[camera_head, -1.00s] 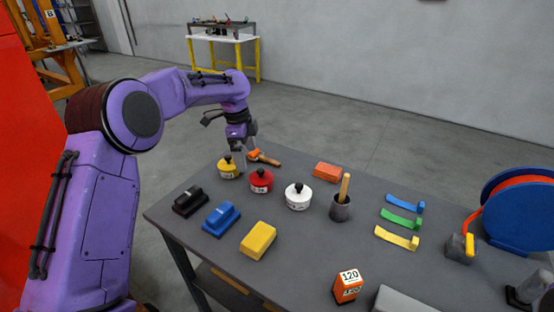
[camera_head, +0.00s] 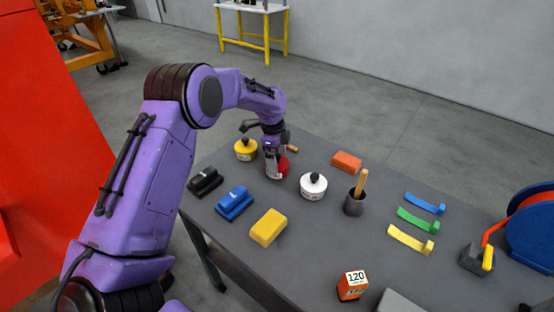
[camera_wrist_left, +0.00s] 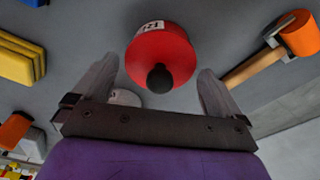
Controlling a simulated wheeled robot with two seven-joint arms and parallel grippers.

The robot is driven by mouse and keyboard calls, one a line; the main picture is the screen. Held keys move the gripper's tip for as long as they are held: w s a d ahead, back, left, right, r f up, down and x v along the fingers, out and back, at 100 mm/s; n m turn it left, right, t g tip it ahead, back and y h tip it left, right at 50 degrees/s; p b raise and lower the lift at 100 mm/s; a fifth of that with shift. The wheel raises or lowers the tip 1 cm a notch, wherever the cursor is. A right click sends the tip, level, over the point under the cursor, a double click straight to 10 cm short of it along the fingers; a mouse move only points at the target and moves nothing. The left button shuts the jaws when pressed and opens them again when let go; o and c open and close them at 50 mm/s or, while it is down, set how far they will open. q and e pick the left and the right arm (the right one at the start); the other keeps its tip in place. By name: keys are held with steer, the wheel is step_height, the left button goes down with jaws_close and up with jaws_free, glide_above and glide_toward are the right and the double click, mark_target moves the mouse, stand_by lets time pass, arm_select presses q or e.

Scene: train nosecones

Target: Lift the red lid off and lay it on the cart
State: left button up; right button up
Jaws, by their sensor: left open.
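The red lid with its black knob tops a round tin (camera_head: 284,168) on the grey cart top (camera_head: 330,235), partly hidden behind my left gripper (camera_head: 272,162). In the left wrist view the red lid (camera_wrist_left: 165,50) shows whole, with a white label on its side. My left gripper is open, with its two fingers (camera_wrist_left: 158,68) spread on either side of the black knob in that picture. I see no contact with the lid. My right gripper is not in view.
A yellow tin (camera_head: 246,150) and a white tin (camera_head: 313,188) flank the red one. A wooden-handled mallet (camera_wrist_left: 298,36) lies close by. Black, blue (camera_head: 234,202) and yellow (camera_head: 268,228) blocks stand in front. A pot (camera_head: 354,203) stands right. Bare cart top lies between the yellow block and the coloured strips.

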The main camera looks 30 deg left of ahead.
arm_select(q)
steer(key=c, duration=0.8)
steer(key=shift+r, duration=0.15)
